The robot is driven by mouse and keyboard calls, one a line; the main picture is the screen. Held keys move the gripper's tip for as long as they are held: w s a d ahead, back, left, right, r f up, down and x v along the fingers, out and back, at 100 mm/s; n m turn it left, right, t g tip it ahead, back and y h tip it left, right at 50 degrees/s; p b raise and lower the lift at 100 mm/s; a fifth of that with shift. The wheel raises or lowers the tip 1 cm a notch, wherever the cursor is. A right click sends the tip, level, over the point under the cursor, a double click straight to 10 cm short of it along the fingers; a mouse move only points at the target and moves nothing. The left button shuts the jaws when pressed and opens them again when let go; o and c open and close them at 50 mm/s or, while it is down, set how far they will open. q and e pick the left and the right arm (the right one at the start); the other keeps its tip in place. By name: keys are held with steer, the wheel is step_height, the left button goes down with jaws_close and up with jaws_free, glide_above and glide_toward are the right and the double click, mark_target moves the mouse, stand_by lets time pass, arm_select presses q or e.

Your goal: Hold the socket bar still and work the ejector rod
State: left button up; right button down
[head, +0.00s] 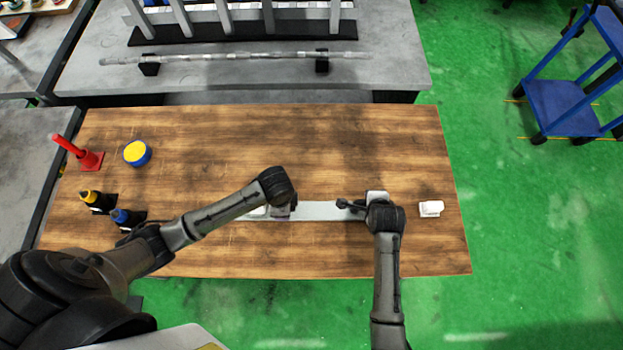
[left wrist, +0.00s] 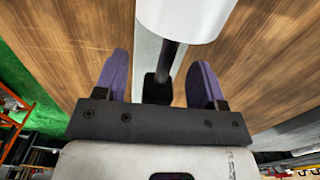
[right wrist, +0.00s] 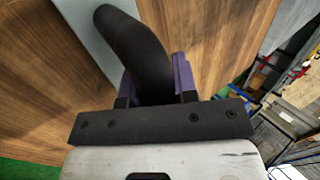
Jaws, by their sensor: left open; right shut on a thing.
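A long light-grey bar, which looks like the socket bar (head: 322,211), lies flat on the wooden table. My left gripper (head: 284,211) is over its left part, open. In the left wrist view, a dark upright rod (left wrist: 167,70), perhaps the ejector rod, stands between the spread purple fingers, under a white cylinder (left wrist: 185,14). The fingers stand apart from the rod. My right gripper (head: 372,206) is at the bar's right end, shut on a thick dark curved handle (right wrist: 137,50). The handle's knob shows left of this gripper. The handle's lower end is hidden.
A small white block (head: 431,208) lies right of the bar. A red stand (head: 88,160), a yellow-and-blue tin (head: 137,153) and two dark bottles (head: 98,201) stand at the table's left. The table behind the bar is clear. A grey machine bed (head: 390,75) lies beyond.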

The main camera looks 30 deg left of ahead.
arm_select(q)
steer(key=shift+r, duration=3.8)
arm_select(e)
steer(key=shift+d+f, duration=0.1)
steer(key=shift+d, duration=0.05)
arm_select(q)
steer(key=shift+d, duration=0.1)
arm_select(e)
steer(key=c, duration=1)
jaws_free()
steer(key=shift+o, duration=1)
steer(key=v, duration=1.2)
